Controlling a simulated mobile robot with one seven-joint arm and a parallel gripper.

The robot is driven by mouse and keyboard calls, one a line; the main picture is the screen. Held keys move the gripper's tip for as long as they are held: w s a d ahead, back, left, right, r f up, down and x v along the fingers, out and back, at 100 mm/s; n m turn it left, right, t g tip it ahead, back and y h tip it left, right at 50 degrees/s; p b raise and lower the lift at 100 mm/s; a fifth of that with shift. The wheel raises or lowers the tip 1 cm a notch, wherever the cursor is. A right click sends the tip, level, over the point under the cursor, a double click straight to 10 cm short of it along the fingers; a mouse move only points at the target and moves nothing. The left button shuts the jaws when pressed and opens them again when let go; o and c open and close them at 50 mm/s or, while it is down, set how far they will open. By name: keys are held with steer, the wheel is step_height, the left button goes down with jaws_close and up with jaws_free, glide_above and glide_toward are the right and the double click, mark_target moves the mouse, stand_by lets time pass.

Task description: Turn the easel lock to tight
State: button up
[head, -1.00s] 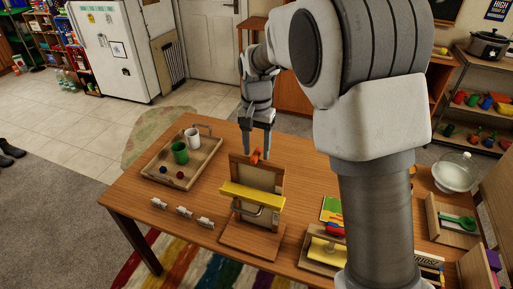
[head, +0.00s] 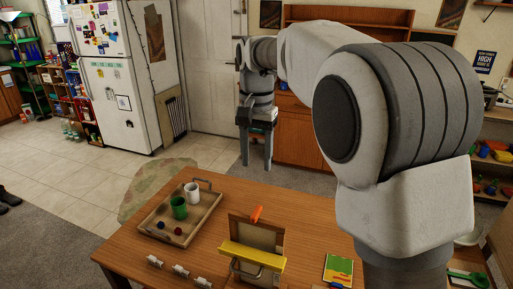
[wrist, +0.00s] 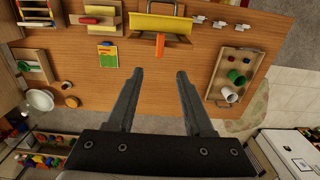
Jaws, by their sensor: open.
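The wooden easel (head: 258,236) stands on the table with a yellow bar (head: 252,255) across its front. An orange lock lever (head: 256,214) sticks up at its top edge, slightly tilted. In the wrist view the lever (wrist: 160,45) lies beyond my fingertips, close to the yellow bar (wrist: 160,24). My gripper (head: 257,164) is above and behind the easel, fingers pointing down, open and empty. In the wrist view the gripper (wrist: 160,74) has a wide gap between its fingers, apart from the lever. Any lock markings are too small to read.
Small white pieces (head: 180,271) lie along the table's left front. A green and yellow booklet (head: 338,270) lies right of the easel. The air around my gripper is clear.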

steer(key=shift+r, duration=1.1)
